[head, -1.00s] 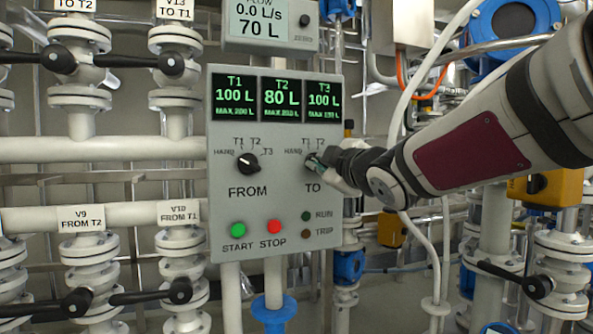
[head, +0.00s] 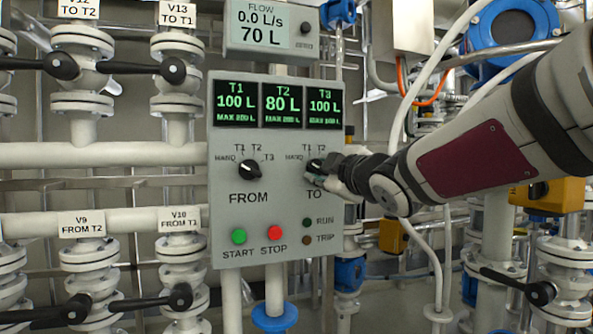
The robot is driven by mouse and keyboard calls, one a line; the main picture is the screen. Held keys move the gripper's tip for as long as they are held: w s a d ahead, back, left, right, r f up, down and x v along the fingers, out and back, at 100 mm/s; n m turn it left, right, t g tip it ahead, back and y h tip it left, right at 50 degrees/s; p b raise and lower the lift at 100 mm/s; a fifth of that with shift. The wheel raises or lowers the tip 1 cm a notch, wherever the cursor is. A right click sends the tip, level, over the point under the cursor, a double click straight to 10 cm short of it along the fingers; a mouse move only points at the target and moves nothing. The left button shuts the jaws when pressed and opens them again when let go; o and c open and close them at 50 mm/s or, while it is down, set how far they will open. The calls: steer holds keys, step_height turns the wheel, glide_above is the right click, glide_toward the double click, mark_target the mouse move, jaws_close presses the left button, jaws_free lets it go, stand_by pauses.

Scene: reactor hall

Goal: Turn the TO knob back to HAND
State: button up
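The grey control panel (head: 229,205) faces me in the middle of the head view. Its TO knob (head: 314,165) is a small black knob on the right, under marks that include HAND, T1 and T2. My gripper (head: 319,173) reaches in from the right and its fingertips are at this knob. The fingers cover part of the knob and the marks on its right. I cannot tell where its pointer stands, or whether the fingers are closed on it. The FROM knob (head: 249,169) is on the left, clear of my gripper, its white pointer towards the upper left.
The green START button (head: 239,236) and red STOP button (head: 275,233) are low on the panel. The RUN lamp (head: 307,222) and TRIP lamp (head: 307,240) are dark. A flow display (head: 262,22) reads 0.0 L/s and 70 L. Valves with black handles (head: 172,72) stand left.

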steer(key=v, duration=1.1)
steer(key=shift+s, duration=0.3)
steer(key=shift+d, duration=0.1)
steer(key=s+d+f+m+g+h, duration=0.45)
steer(key=s+f+m, duration=0.2)
steer(key=f, duration=0.25)
steer(key=s+d+f+m+g+h, duration=0.3)
steer(key=s+d+f+m+g, duration=0.15)
steer(key=s+d+f, duration=0.35)
steer(key=s+a+f+m+g+y, duration=0.1)
steer(key=s+a+f+m+g, duration=0.2)
steer(key=s, duration=0.4)
steer(key=s+a+f+g+y, duration=0.1)
steer(key=s+f+g, duration=0.2)
steer(key=s+f, duration=0.3)
steer(key=s+a+f+m+g+y, duration=0.1)
steer(key=s+a+f+m+g, duration=0.15)
steer(key=s, duration=0.55)
step_height(320, 180, up, 33)
steer(key=n+t+p, duration=0.1)
steer(key=t+p, duration=0.3)
steer(key=p, duration=2.7)
steer(key=shift+d, duration=0.35)
